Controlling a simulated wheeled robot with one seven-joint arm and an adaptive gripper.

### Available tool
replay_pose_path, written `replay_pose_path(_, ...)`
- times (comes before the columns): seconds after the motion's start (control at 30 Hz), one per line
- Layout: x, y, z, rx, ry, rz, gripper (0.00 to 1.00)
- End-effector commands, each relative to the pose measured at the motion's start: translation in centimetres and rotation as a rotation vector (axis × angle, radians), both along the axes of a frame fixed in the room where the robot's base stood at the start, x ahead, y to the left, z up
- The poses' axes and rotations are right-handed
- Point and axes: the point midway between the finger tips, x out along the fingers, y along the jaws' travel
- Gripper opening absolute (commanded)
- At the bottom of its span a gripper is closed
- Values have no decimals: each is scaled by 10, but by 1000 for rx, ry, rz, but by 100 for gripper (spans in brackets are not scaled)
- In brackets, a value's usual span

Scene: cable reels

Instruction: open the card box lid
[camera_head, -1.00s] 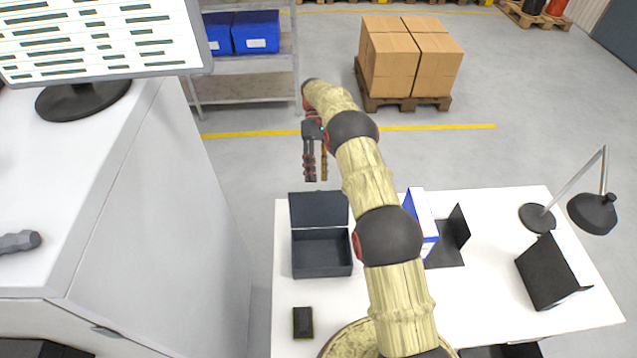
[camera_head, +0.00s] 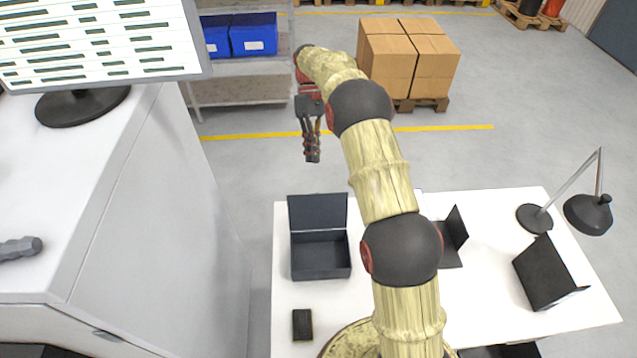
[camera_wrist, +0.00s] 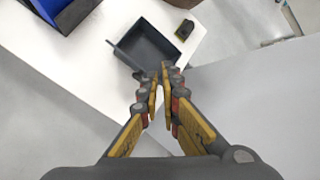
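The dark card box (camera_head: 321,274) stands on the white table, left of my arm. Its lid (camera_head: 318,212) stands raised along the far edge, and the inside of the box shows empty. The box also shows in the wrist view (camera_wrist: 148,48), beyond my fingertips. My gripper (camera_head: 313,158) hangs in the air above and beyond the box, fingers pointing down, apart from the lid. In the wrist view the fingers (camera_wrist: 162,80) are close together with a narrow gap and nothing between them.
A small black block (camera_head: 302,324) lies in front of the box. Right of my arm are a black angled stand (camera_head: 456,232), another dark stand (camera_head: 548,275) and a desk lamp (camera_head: 590,213). A white cabinet (camera_head: 160,220) stands left of the table (camera_head: 490,312).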

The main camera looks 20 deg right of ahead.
Motion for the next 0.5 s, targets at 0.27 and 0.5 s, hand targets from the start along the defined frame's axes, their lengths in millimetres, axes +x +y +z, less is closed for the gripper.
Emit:
replay_pose_path(0.27, -15, -1, 11, -157, -168, -139, 0)
replay_pose_path(0.5, -20, -9, -14, -321, -372, -379, 0)
